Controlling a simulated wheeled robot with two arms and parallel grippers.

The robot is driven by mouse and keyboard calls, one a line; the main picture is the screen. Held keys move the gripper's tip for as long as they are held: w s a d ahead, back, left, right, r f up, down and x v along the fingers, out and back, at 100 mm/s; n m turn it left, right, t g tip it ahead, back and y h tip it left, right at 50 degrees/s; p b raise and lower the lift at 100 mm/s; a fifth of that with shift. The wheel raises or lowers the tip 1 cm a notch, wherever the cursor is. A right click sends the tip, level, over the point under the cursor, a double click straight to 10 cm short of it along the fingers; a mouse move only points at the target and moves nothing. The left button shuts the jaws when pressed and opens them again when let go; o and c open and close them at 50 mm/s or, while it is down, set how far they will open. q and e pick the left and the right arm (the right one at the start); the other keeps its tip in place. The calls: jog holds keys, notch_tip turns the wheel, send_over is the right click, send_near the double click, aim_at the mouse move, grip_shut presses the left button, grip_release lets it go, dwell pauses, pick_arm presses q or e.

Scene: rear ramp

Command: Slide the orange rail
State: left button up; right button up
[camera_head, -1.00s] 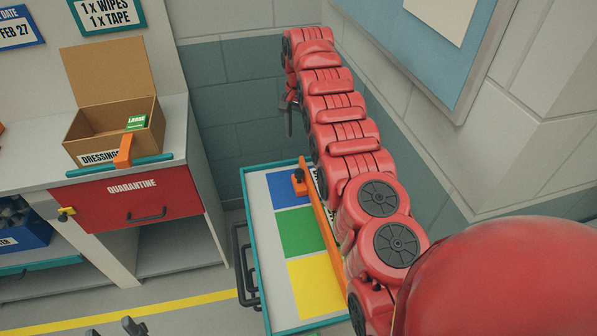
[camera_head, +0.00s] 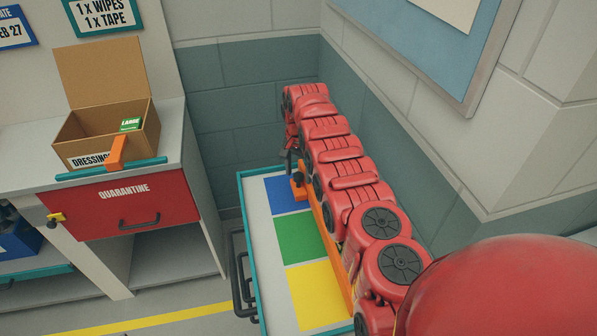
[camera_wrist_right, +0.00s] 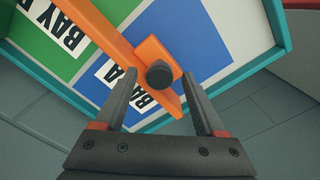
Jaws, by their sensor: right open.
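The orange rail (camera_head: 332,238) lies along the right side of a teal-edged tray (camera_head: 245,225), partly hidden behind my right arm. An orange block (camera_head: 298,188) with a dark knob is at its far end. In the right wrist view the rail (camera_wrist_right: 110,38) runs diagonally, and the round black knob (camera_wrist_right: 160,74) shows between my fingertips. My right gripper (camera_head: 288,157) is open near the block at the tray's far end. In the wrist view its fingers (camera_wrist_right: 160,82) stand on either side of the knob, with gaps visible. My left gripper is not in view.
The tray has blue (camera_head: 284,194), green (camera_head: 299,238) and yellow (camera_head: 315,295) patches. A counter with a red quarantine drawer (camera_head: 135,205) and an open cardboard box (camera_head: 105,132) stands to the left. Walls close in behind and at right.

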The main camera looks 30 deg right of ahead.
grip_shut()
dwell(1.4)
